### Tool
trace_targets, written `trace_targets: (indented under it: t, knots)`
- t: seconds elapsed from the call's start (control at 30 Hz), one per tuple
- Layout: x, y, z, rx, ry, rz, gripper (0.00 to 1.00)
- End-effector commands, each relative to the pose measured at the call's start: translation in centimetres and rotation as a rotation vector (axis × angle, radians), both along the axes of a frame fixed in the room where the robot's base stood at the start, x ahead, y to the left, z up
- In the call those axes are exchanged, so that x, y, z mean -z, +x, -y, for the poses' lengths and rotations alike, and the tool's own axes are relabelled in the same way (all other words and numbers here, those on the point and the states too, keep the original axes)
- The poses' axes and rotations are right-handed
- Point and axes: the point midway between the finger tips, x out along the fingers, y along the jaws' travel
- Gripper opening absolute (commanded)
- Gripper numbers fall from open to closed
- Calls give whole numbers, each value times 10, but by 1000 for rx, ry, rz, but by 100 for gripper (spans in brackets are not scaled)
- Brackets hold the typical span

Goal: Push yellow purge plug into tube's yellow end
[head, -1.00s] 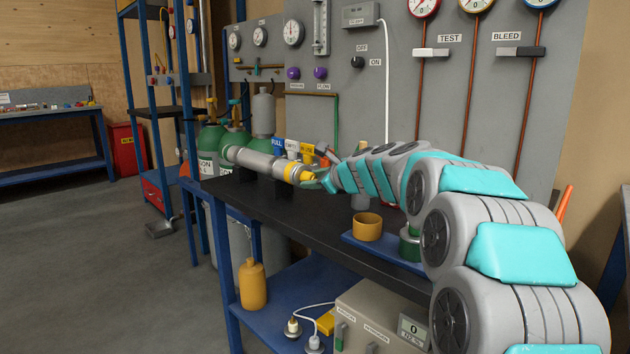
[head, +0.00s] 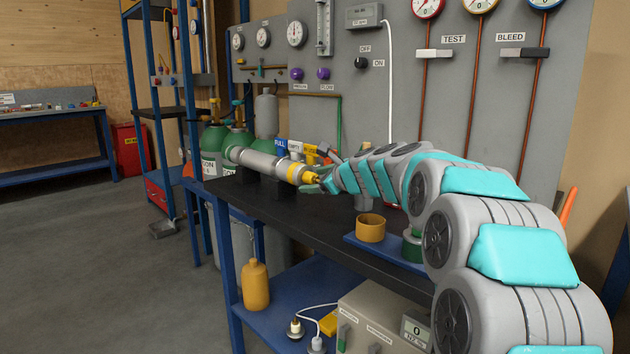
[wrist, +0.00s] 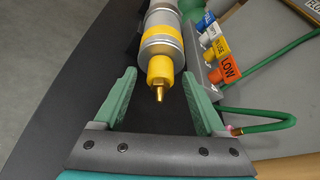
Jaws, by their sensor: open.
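The grey tube (head: 258,164) lies on dark supports on the black bench, its yellow-banded end towards my gripper. The yellow purge plug (wrist: 159,70) sits in line at that end, against the tube's end ring, with its brass nipple (wrist: 159,92) pointing at me. I cannot tell how deep it sits. In the head view the plug (head: 309,177) shows just in front of my gripper (head: 321,183). In the wrist view my gripper (wrist: 159,78) is open, its green fingers either side of the plug and apart from it. Nothing is held.
Coloured tags, including an orange LOW tag (wrist: 229,70), and a green hose (wrist: 262,127) lie right of the tube. A yellow cup (head: 370,228) stands on a blue tray by the bench's front edge. Gas cylinders (head: 213,140) and a gauge panel stand behind.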

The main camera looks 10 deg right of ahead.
Motion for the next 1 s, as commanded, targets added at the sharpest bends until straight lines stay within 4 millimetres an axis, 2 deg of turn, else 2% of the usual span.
trace_targets:
  t: [0.27,0.6,0.7,0.77,0.87,1.0]
  knots:
    - [-8,-19,9,0,0,1,73]
    - [-23,-60,27,-1,-2,1,73]
    - [-21,-73,21,-30,-40,-2,73]
    - [-12,-87,10,-77,-101,-9,73]
    - [15,-122,-18,-214,-261,-29,73]
    - [67,-194,-53,-478,-547,-55,73]
